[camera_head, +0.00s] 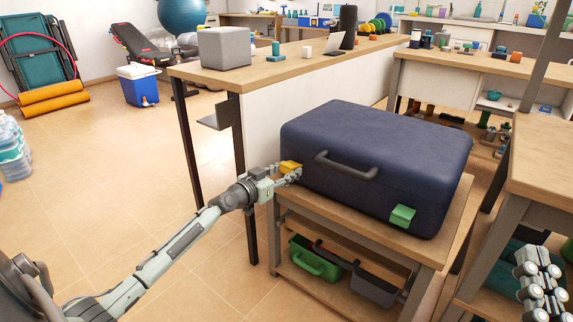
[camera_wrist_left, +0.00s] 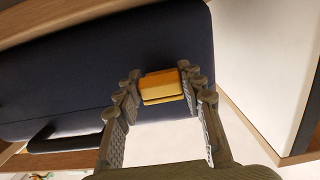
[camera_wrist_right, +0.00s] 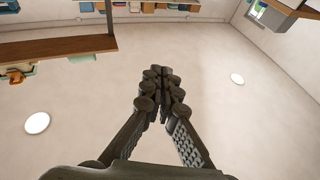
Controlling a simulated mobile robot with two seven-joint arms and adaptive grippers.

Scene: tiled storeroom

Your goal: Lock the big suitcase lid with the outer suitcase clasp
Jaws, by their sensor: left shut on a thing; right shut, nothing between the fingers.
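The big dark blue suitcase (camera_head: 375,150) lies flat on a small wooden table, its lid down. A yellow clasp (camera_head: 290,167) is at the left end of its front side. A green clasp (camera_head: 402,217) is at the right end. My left gripper (camera_head: 294,175) is at the yellow clasp; in the left wrist view its fingers close on both sides of the yellow clasp (camera_wrist_left: 162,86). Whether that clasp is latched I cannot tell. My right gripper (camera_head: 535,258) is at the lower right, pointing up; in the right wrist view its fingertips (camera_wrist_right: 158,75) meet with nothing between.
The suitcase handle (camera_head: 346,166) sits between the clasps. The small table (camera_head: 345,225) has a green bin (camera_head: 315,262) and a grey bin (camera_head: 375,288) below. A long counter (camera_head: 300,65) stands behind, another bench (camera_head: 545,150) at right.

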